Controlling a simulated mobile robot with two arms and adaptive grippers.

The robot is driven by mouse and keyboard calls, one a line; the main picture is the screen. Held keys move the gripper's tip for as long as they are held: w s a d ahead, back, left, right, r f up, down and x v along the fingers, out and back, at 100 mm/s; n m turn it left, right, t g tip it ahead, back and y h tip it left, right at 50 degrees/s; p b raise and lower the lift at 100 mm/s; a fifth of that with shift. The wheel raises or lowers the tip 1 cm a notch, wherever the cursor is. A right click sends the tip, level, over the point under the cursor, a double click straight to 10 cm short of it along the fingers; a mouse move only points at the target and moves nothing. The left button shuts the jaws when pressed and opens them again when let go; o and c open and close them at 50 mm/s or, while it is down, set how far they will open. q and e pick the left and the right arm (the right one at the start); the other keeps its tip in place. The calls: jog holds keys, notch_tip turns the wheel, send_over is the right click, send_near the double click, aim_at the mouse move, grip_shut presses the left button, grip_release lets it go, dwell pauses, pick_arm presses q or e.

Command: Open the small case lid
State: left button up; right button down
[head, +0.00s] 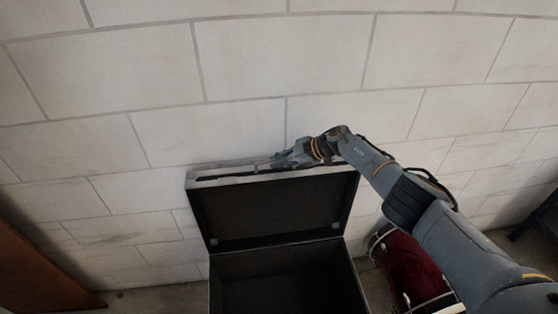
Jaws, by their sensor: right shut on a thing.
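The small case (290,284) stands at the lower middle of the head view, with a dark, empty-looking interior. Its lid (270,208) is raised and stands roughly upright at the back, near the block wall. My right gripper (283,160) is at the lid's top edge and is shut on it, a little right of the middle. The fingertips are small and dark here, so the exact grip is hard to make out. My left gripper is not in view.
A pale block wall (290,55) rises close behind the lid. A red drum (412,268) with metal hardware stands right of the case, under my right arm. A brown wooden panel (35,275) is at the lower left. Some floor shows left of the case.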

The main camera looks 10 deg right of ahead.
jog(key=shift+s, duration=0.1)
jog(key=c, duration=1.4)
grip_release()
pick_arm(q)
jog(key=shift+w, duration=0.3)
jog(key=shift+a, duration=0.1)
pick_arm(e)
jog(key=shift+v, duration=0.8)
jog(key=v, duration=1)
jog(key=shift+r, duration=0.2)
jog(key=shift+s, duration=0.1)
